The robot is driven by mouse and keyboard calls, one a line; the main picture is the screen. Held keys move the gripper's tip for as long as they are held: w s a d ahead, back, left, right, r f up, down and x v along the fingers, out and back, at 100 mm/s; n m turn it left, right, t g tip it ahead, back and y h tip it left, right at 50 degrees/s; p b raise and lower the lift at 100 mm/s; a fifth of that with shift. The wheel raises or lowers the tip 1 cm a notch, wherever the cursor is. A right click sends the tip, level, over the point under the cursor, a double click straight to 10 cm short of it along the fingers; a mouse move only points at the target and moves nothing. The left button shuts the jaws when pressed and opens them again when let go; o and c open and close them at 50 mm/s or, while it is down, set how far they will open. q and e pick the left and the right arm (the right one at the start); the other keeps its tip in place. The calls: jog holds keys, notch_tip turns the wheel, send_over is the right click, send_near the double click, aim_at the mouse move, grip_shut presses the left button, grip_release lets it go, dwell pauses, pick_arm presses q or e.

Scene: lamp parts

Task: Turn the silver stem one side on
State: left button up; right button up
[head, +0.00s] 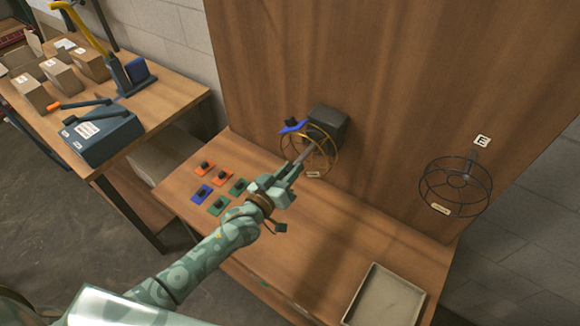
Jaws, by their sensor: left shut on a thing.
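The silver stem (306,154) is a thin grey rod. It slants up and right from my left gripper towards the dark box (329,123) on the upright wooden panel. Whether the far end touches the box cannot be told. My right gripper is not in view.
A blue piece (293,127) sits at the ring's upper left. Several orange, green and blue tiles with dark knobs (220,179) lie left of my gripper. A black wire cage (456,186) is on the panel at right. An empty tray (384,297) lies front right; the bench between is clear.

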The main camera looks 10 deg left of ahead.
pick_arm(q)
jog(key=shift+n+p, duration=0.4)
jog(key=shift+n, duration=1.8)
jog(key=o, duration=1)
jog(key=shift+s, duration=0.1)
jog(key=v, duration=1.6)
jog(key=shift+a, duration=0.1)
jog(key=shift+f, duration=0.1)
